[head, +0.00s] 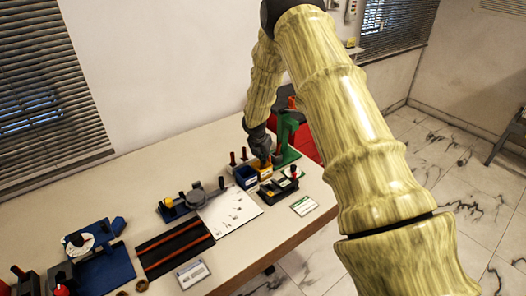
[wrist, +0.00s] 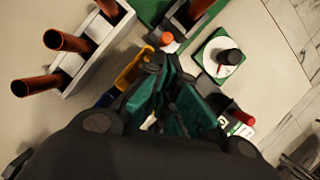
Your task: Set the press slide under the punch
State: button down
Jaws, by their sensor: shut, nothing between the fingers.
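The green press (head: 285,135) stands at the table's far right end, with an orange part at its top. In the wrist view, a green base (wrist: 150,10) at the top edge appears to belong to it. A small orange-topped part (wrist: 167,38) lies just beyond my fingertips; I cannot tell whether it is the slide's knob. My gripper (wrist: 163,68) is shut and empty, its green-padded fingers together. In the head view, my gripper (head: 266,158) is low beside the press, over the small bins. The slide and the punch tip cannot be made out clearly.
A grey rack with brown rods (wrist: 62,42) is left of the fingers. A yellow bin (wrist: 130,70) is close to them. A white dial with a black knob (wrist: 228,57) is to the right. A white sheet (head: 230,212) and a blue fixture (head: 105,270) lie farther left.

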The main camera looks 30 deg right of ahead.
jog(key=shift+x, duration=1)
jog(key=shift+f, duration=0.1)
jog(key=shift+d, duration=0.1)
